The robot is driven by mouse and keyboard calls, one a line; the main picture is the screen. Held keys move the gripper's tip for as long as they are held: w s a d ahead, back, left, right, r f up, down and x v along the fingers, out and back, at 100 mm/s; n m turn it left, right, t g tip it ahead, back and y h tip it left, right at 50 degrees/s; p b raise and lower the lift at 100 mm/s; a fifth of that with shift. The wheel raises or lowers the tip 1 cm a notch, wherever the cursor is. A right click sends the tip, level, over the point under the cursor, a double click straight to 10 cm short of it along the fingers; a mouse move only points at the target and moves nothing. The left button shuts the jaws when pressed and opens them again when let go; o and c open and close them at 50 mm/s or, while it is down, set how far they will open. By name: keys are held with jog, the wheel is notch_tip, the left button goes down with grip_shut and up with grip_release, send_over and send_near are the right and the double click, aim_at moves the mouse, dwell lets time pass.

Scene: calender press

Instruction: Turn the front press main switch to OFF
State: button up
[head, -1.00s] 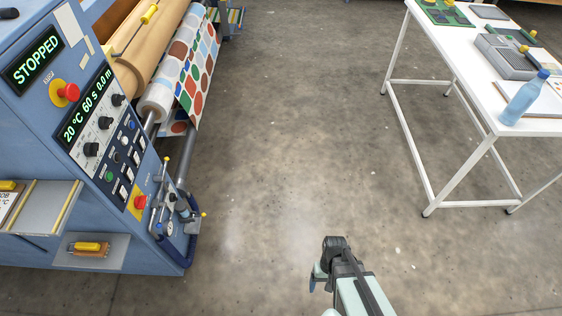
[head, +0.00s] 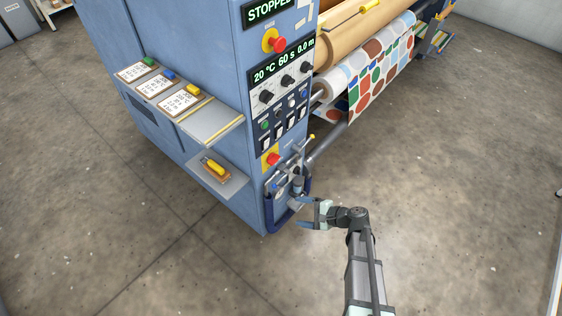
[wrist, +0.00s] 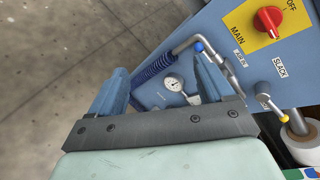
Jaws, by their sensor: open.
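The main switch is a red rotary knob (head: 273,159) on a yellow plate, low on the press's front panel. In the wrist view the knob (wrist: 268,20) is at the top right, on the yellow plate (wrist: 241,18) marked MAIN and OFF. I cannot tell which mark it points to. My gripper (head: 312,214) is below and to the right of the switch in the head view, apart from it. In the wrist view its blue fingers (wrist: 160,80) are spread and hold nothing, with a gauge (wrist: 173,84) visible beyond them.
Levers and pipes (head: 287,183) sit just below the switch. A red button on yellow (head: 274,41) is higher up, beside a STOPPED display (head: 272,8). A shelf with cards (head: 215,122) and a lower shelf (head: 232,184) jut out left. Floor to the right is clear.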

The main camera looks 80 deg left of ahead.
jog(key=a+r+m+g+y, duration=0.1)
jog(key=a+r+m+y, duration=0.2)
jog(key=a+m, duration=0.1)
jog(key=m+y, duration=0.4)
jog(key=m, duration=0.5)
send_near(277, 161)
jog(key=shift+g, duration=0.3)
jog(key=x, duration=0.9)
jog(key=shift+s+a, duration=0.1)
jog(key=shift+a, duration=0.05)
jog(key=c, duration=1)
